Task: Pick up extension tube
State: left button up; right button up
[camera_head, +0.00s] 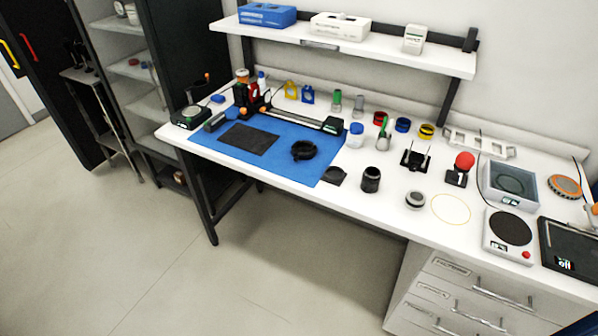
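A short black upright cylinder (371,179), which looks most like the extension tube, stands on the white bench top just right of the blue mat. Other tube-like parts are near: a black ring-shaped part (304,150) on the mat and a short grey and black cylinder (414,201) to the right. I cannot tell for certain which is named the extension tube. Neither of my grippers shows in the head view. Nothing is seen touching the black cylinder.
A black stand (415,160), a red-knobbed block (460,170) and a hotplate-like device (510,232) stand to the right. A shelf (380,55) hangs above the back. The floor in front is clear.

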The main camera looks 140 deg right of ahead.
aim_at(412, 204)
jog(key=z, duration=5.2)
